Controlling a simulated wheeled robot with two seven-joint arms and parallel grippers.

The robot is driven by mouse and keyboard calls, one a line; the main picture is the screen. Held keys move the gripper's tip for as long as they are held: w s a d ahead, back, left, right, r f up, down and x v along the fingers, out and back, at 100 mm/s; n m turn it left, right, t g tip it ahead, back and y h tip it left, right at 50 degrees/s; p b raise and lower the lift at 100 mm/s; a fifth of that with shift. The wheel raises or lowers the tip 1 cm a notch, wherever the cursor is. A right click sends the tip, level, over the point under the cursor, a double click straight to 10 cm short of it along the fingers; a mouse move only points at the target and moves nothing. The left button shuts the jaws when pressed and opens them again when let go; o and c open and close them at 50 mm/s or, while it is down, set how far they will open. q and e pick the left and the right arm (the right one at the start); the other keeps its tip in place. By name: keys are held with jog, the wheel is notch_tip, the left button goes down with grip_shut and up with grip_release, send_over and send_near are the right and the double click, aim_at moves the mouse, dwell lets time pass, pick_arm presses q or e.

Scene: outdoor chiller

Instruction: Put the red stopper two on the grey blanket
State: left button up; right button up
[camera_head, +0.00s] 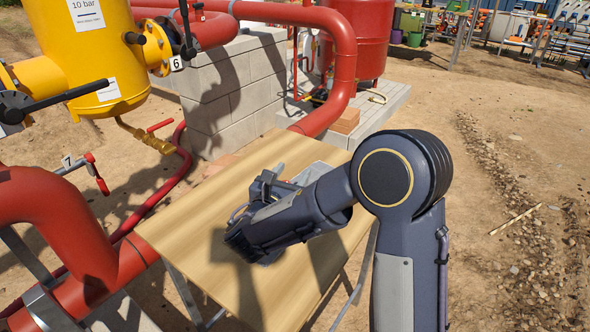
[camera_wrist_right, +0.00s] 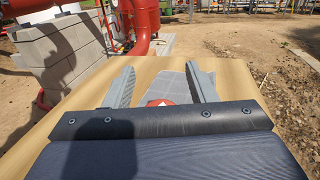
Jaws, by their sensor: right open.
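My right gripper (camera_head: 272,180) is over the wooden table in the head view, with my forearm coming in from the right. In the wrist view my right gripper (camera_wrist_right: 161,76) has its two grey fingers spread wide apart, with nothing held between them. A red piece with a white mark (camera_wrist_right: 160,103), which looks like the red stopper, shows low between the fingers, partly hidden by the gripper body. A grey flat piece, seemingly the grey blanket (camera_wrist_right: 173,84), lies on the table just beyond it. In the head view my arm covers most of both. My left gripper is out of view.
The wooden table (camera_head: 190,228) has bare room at its left and front. Red pipes (camera_head: 62,215) and a yellow vessel (camera_head: 90,60) stand at the left. Concrete blocks (camera_head: 225,95) and a red tank (camera_head: 362,35) are behind. Sandy ground is open at the right.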

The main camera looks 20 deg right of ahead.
jog(key=v, duration=1)
jog(key=s+d+f+m+g, duration=0.2)
jog(key=s+d+m+g, duration=0.4)
jog(key=d, duration=0.3)
jog(key=s+d+f+m+g+y, duration=0.2)
jog(key=s+f+m+g+y, duration=0.15)
jog(key=s, duration=0.25)
jog(key=s+d+f+m+g+y, duration=0.2)
jog(key=s+m+y, duration=0.1)
jog(key=s+m, duration=0.25)
jog(key=s+a+r+m+t+y, duration=0.1)
jog(key=s+a+m+t+y, duration=0.3)
jog(key=a+m+y, duration=0.6)
jog(key=s+m, duration=0.2)
jog(key=m, duration=0.1)
jog(key=shift+s+r+m, duration=0.15)
jog(key=shift+r+m, duration=0.1)
jog(key=shift+m, duration=0.05)
jog(key=shift+t, duration=0.25)
notch_tip(320, 180, up, 12)
jog(key=p, duration=1.2)
jog(key=shift+r, duration=0.25)
